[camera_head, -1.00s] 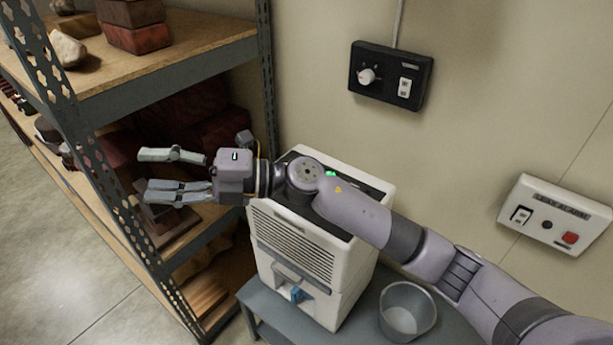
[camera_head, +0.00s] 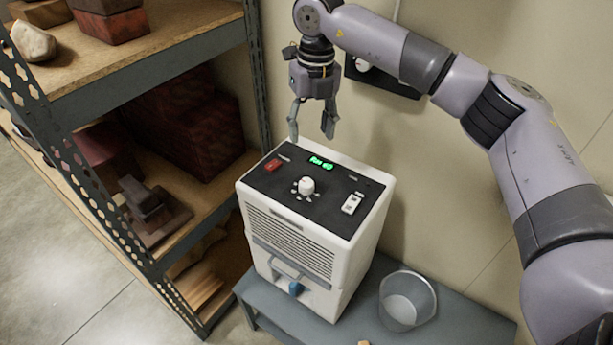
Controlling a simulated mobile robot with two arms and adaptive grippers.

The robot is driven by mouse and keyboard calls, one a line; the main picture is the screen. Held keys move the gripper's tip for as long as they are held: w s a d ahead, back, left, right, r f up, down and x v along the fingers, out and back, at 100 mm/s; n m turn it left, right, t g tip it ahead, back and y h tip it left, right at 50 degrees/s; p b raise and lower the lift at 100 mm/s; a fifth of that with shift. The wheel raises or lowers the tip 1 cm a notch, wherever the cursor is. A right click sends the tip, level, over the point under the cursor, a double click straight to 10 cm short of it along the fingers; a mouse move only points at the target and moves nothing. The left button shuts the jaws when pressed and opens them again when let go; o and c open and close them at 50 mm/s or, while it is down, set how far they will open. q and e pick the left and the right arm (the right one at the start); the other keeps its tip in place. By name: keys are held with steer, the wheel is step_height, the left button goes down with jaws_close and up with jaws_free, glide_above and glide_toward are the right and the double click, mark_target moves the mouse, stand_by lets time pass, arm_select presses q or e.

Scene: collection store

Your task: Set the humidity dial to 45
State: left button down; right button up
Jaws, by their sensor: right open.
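The humidity dial (camera_head: 306,185) is a white round knob with marks around it, on the black top panel of a white dehumidifier (camera_head: 290,240). A green display (camera_head: 320,163) behind the dial is lit; its digits look like 60 but are small. A red switch (camera_head: 273,166) sits left of the dial and a white rocker switch (camera_head: 351,203) right of it. My right gripper (camera_head: 311,138) is open and empty, fingers pointing down above the back edge of the dehumidifier, apart from the dial. My left gripper is not in view.
A metal shelf rack (camera_head: 150,60) with boxes and stones stands close on the left. A black wall control box (camera_head: 372,74) is partly hidden behind my right arm.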

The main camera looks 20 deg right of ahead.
mark_target(307, 182)
steer(key=f+p, duration=0.1)
steer(key=f, duration=0.4)
steer(key=f+p, duration=0.1)
steer(key=f, duration=0.4)
steer(key=f+p, duration=0.2)
steer(key=f, duration=0.3)
steer(key=shift+a+f, duration=0.1)
steer(key=shift+a, duration=0.3)
steer(key=shift+c, duration=0.2)
steer(key=c, duration=1.1)
steer(key=shift+c, duration=0.2)
